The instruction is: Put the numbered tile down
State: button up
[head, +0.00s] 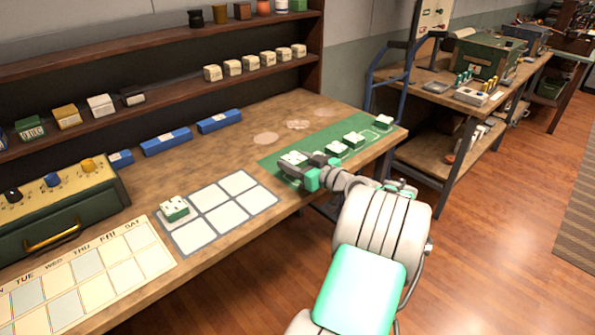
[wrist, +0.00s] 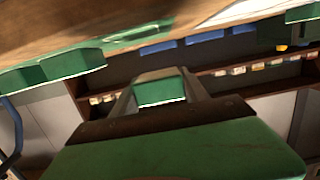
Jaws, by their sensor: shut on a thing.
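My gripper (head: 296,168) is at the left part of a green mat (head: 317,144) on the workbench, shut on a green-and-white tile (head: 293,158). In the wrist view the tile's green side (wrist: 160,90) shows between my fingers. I cannot tell whether it touches the mat, and its number is not readable. Several like tiles stand on the mat to the right, among them a middle one (head: 354,139) and a far one (head: 383,121). Another tile (head: 174,208) sits on the upper-left cell of a grid of white squares (head: 222,222).
A calendar board (head: 120,262) and a green box with knobs (head: 60,205) lie to the left. Blue blocks (head: 166,142) line the back below shelves (head: 180,95) of small blocks. Bare wood lies between grid and mat. A second bench (head: 440,150) stands right.

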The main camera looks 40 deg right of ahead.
jog(key=f, duration=0.1)
jog(key=d+f, duration=0.1)
jog(key=f, duration=0.1)
jog(key=w+f, duration=0.1)
jog(key=shift+d+f, duration=0.35)
jog(key=shift+f+b, duration=0.35)
jog(key=shift+b, duration=0.1)
jog(key=o, duration=1.5)
jog(key=shift+r+p, duration=0.15)
jog(key=shift+p, duration=0.25)
